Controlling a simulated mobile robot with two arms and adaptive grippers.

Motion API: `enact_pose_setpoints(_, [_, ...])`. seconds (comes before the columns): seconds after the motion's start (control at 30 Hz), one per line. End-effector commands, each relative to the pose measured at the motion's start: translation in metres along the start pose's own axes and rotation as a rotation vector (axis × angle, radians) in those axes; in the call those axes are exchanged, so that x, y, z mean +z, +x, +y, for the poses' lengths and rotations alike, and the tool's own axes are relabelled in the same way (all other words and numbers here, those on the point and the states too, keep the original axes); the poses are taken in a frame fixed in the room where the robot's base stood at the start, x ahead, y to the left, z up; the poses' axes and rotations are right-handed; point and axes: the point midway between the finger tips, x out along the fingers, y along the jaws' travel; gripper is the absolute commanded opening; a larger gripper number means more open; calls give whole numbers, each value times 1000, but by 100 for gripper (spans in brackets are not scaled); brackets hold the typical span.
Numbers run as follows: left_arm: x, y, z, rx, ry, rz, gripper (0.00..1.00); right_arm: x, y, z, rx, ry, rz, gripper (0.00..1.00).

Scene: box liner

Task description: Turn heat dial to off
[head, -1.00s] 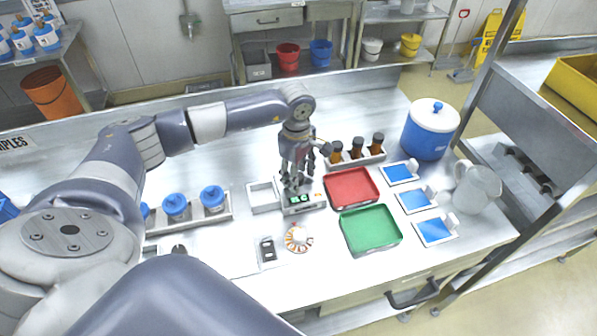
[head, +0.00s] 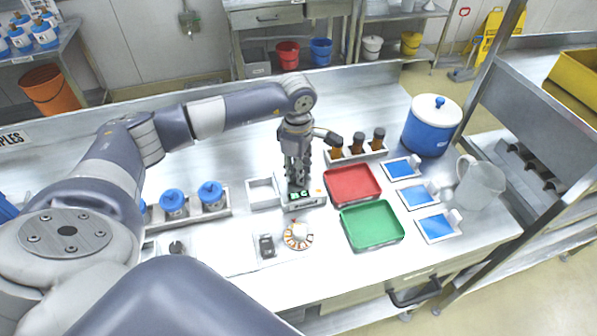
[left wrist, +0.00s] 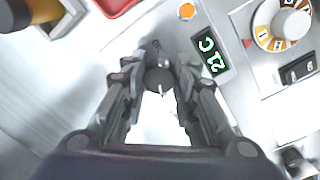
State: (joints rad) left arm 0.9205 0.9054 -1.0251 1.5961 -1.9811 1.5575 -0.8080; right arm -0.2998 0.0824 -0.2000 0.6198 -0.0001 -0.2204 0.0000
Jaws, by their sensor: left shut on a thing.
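My left gripper (head: 299,190) points down over a small white unit with a green digital readout (head: 300,194). In the left wrist view, its fingertips (left wrist: 159,82) are on both sides of a small dark round dial (left wrist: 160,78) with a white pointer mark, and are shut on it. Small lettering by the dial is hard to read. A larger white dial with an orange and brown segmented ring (head: 298,236) stands apart on the panel in front. My right gripper is not in view.
A red tray (head: 352,184) and a green tray (head: 372,224) lie to the right. Amber bottles (head: 357,144) stand in a rack behind. A black switch (head: 267,245) is beside the white dial. Blue-lidded jars (head: 211,194) are to the left.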

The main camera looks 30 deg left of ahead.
Motion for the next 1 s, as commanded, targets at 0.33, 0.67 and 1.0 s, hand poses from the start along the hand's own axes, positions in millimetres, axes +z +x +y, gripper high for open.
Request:
enact_pose_setpoints(0.33, [0, 2, 2, 3, -327, 14, 3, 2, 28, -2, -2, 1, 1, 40])
enact_pose_setpoints(0.67, [0, 1, 2, 2, -612, 25, 3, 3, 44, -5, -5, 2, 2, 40])
enact_pose_setpoints(1.0, [0, 0, 3, 2, -797, 32, 3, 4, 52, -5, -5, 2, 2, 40])
